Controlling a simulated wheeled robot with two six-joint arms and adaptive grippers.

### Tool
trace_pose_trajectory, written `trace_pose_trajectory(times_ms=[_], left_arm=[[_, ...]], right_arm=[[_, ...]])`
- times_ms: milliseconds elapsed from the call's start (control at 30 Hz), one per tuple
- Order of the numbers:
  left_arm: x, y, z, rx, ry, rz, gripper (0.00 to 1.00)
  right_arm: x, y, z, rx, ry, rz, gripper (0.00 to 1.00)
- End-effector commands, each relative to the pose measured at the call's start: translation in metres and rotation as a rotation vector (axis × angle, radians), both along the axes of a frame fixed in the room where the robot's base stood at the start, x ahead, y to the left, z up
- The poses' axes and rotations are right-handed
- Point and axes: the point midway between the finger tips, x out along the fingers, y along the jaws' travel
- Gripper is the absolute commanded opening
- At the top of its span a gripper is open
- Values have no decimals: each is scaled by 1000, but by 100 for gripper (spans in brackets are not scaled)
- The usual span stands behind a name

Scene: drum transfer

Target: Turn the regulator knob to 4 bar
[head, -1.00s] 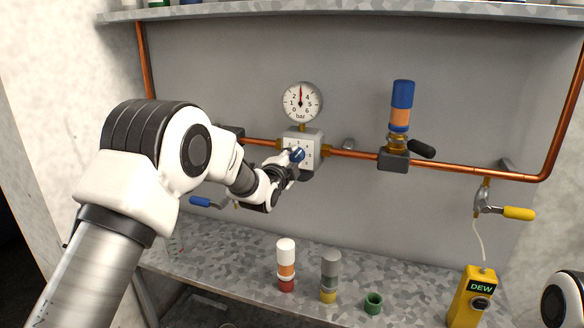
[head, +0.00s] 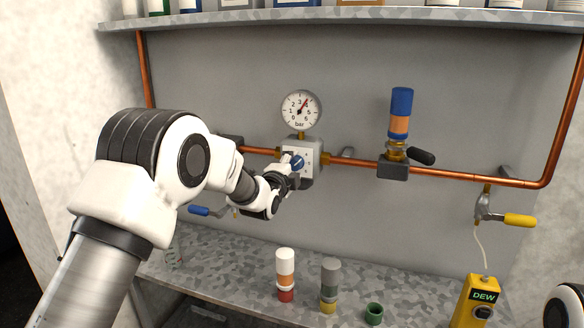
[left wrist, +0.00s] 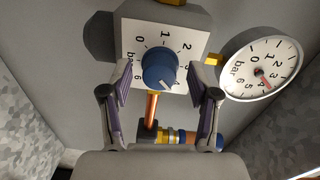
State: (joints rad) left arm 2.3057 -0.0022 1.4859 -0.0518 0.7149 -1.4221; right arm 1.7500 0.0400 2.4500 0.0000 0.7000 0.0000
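The blue regulator knob (head: 297,163) sits on the front of a white regulator block (head: 310,152) with a printed scale. In the left wrist view the knob (left wrist: 159,68) has a white mark at its lower right edge. The round pressure gauge (head: 300,110) above it has a red needle pointing up and right, near 4. It also shows tilted in the left wrist view (left wrist: 262,70). My left gripper (left wrist: 157,72) is open, one finger on each side of the knob, with visible gaps. My right gripper is not in view.
Copper pipe (head: 455,174) runs along the wall. A blue-topped filter (head: 401,115) and a yellow-handled valve (head: 518,220) are to the right. A blue-handled valve (head: 199,210) is below my left arm. Small cylinders and a yellow DEW meter (head: 473,305) stand on the shelf below.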

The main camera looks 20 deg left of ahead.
Motion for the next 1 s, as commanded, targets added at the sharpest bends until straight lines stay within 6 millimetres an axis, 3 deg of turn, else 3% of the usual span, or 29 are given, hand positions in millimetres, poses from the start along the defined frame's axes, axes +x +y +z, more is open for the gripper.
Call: trace_pose_trajectory(times_ms=[333,700,833,1000], left_arm=[[-11,1,0,-2,1,1,61],[-99,3,4,-1,1,0,61],[-116,3,4,0,1,0,61],[-120,3,4,0,0,0,61]], right_arm=[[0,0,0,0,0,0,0],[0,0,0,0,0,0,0],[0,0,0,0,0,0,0],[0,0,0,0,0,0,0]])
